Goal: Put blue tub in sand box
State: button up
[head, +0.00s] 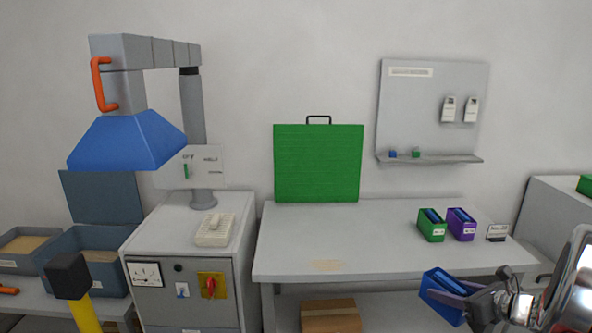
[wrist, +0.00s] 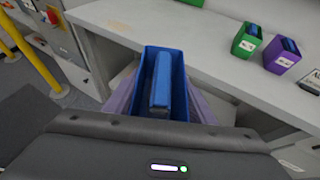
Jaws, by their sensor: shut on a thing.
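The blue tub (head: 437,296) is held in my gripper (head: 462,299) at the lower right of the head view, in front of the bench's front edge. In the wrist view the blue tub (wrist: 180,62) is seen from above, with a blue and grey block (wrist: 161,85) standing inside it. The fingers of my gripper (wrist: 160,105) lie along both sides of the tub. A blue-grey sand box (head: 62,258) with its lid raised stands at the far left, with sand inside. Another grey box (head: 10,266) with sand is left of it.
A green tub (head: 432,232) and a purple tub (head: 465,231) stand on the grey bench (head: 330,241).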

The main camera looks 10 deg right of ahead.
jog(key=w+a+f+n+g+y, duration=0.1)
jog(key=a+f, duration=0.4)
jog(key=a, duration=0.7)
jog(key=w+a+f+n+g+y, duration=0.2)
jog(key=a+f+n+y, duration=0.2)
jog(key=a, duration=0.9)
jog(key=w+a+f+n+g+y, duration=0.2)
jog(key=a+f, duration=0.4)
jog(key=a, duration=0.7)
jog(key=shift+w+n+y, duration=0.35)
jog(key=shift+n+y, duration=0.05)
jog(key=shift+n, duration=0.3)
jog(key=shift+a, duration=0.15)
jog(key=shift+m+t+h, duration=1.8)
jog(key=shift+m+h, duration=0.3)
jog(key=shift+m, duration=0.4)
